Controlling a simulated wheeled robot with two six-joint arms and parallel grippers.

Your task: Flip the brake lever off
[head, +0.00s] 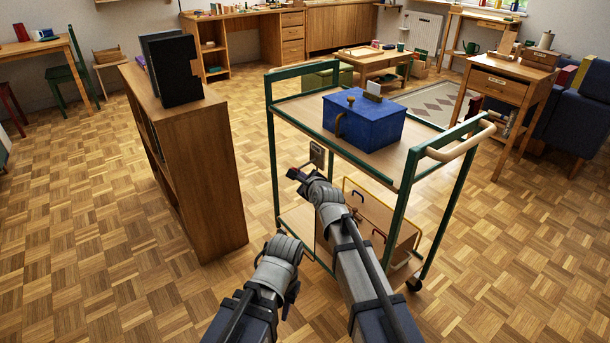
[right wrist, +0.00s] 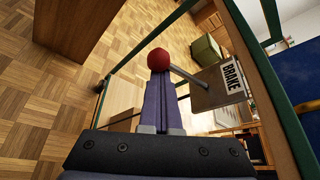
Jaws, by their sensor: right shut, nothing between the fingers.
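The brake box (right wrist: 218,86) is a pale block labelled BRAKE, mounted by the green frame of the cart (head: 440,198). It also shows small in the head view (head: 317,154). Its lever (right wrist: 185,74) is a thin rod ending in a red ball knob (right wrist: 158,58), left of the box in the right wrist view. My right gripper (right wrist: 159,78) is shut and empty, its fingertips right at the knob; I cannot tell whether they touch it. In the head view the right gripper (head: 297,175) is beside the box and the knob is not discernible. My left gripper (head: 292,291) is low, its fingers unclear.
A blue toolbox (head: 365,123) stands on the cart's top shelf. A wooden drawer box (head: 375,222) sits on the lower shelf. A wooden bookcase (head: 205,165) with black binders (head: 178,70) stands left of the cart. Parquet floor is clear between them.

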